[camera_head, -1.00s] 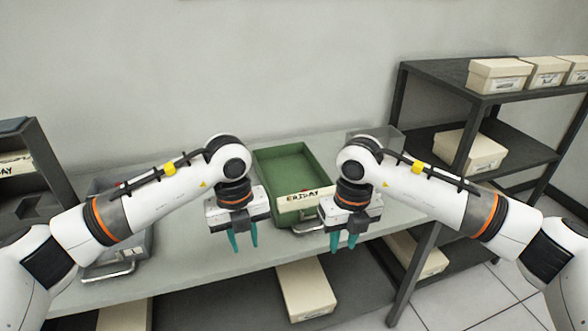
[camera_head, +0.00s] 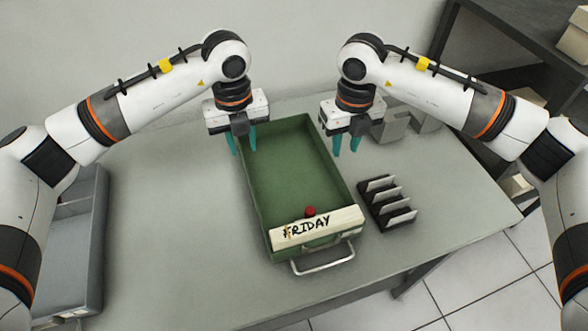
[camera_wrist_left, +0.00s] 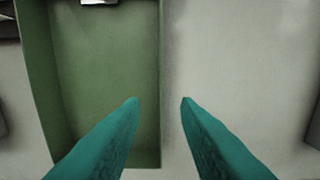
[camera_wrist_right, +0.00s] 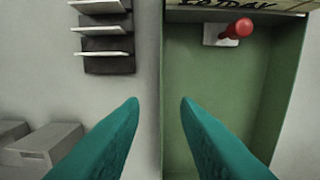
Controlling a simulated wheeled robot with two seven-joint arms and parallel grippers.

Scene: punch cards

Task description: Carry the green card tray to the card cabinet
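The green card tray (camera_head: 292,165), with a cream FRIDAY label (camera_head: 318,228) and a wire handle (camera_head: 322,262) at its near end, lies on the grey table. My left gripper (camera_head: 243,146) is open at its left wall near the back. My right gripper (camera_head: 346,147) is open by its right wall near the back. In the left wrist view the fingers (camera_wrist_left: 158,101) lie either side of the tray wall (camera_wrist_left: 161,60). The right wrist view shows the same for the other wall, with fingers (camera_wrist_right: 160,101). Contact is not visible. No card cabinet is identifiable now.
A red knob (camera_head: 310,211) sits inside the tray's near end. A black rack with white dividers (camera_head: 388,203) stands close right of the tray. A grey tray (camera_head: 85,255) is at the left. Small grey boxes (camera_head: 392,125) stand behind right; dark shelving (camera_head: 540,60) beyond.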

